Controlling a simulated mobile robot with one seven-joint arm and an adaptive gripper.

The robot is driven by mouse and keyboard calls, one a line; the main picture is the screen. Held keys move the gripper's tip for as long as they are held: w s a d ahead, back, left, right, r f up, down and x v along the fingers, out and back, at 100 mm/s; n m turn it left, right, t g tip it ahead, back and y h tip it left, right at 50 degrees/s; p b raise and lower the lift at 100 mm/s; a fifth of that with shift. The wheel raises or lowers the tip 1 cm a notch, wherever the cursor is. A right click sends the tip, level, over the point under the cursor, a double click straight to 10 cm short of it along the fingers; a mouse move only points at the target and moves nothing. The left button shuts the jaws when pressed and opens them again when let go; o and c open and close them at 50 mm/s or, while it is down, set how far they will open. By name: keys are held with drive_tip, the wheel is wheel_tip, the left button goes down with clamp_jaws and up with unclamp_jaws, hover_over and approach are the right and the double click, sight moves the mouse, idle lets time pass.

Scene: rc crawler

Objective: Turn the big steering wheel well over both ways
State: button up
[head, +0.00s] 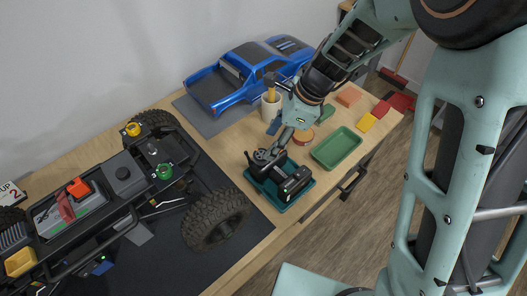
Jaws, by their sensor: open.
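A black handheld controller (291,184) lies in a teal tray (277,204) on the wooden bench. A dark round part (262,156) at its upper left looks like the steering wheel. My gripper (276,146) reaches down from the upper right, open, with its fingers at or just above that round part. The fingers partly cover it, and I cannot tell whether they touch it.
The crawler chassis (95,206) with big tyres (215,220) stands on a dark mat at left. A blue truck body (235,80) sits behind. A cup (271,106), a green tray (336,149) and coloured blocks (366,122) lie close to my gripper.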

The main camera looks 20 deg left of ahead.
sight(262, 154)
drive_tip(key=x, duration=0.6)
drive_tip(key=shift+f+b, duration=0.15)
drive_tip(key=shift+b, duration=0.15)
drive_tip(key=c, duration=1.1)
drive_tip(key=shift+c, duration=0.2)
drive_tip(key=shift+n, duration=0.3)
drive_tip(key=n+g+p, duration=0.1)
drive_tip(key=n, duration=0.2)
drive_tip(key=shift+w+a+h, duration=0.1)
drive_tip(key=shift+w+h, duration=0.05)
drive_tip(key=shift+h, duration=0.15)
drive_tip(key=shift+a+n+g+h+p, duration=0.1)
drive_tip(key=shift+n+g+h+p, duration=0.25)
drive_tip(key=shift+n, duration=0.8)
drive_tip(key=shift+n+g+h+p, duration=0.25)
drive_tip(key=shift+n+g+p, duration=0.15)
drive_tip(key=shift+n, duration=0.75)
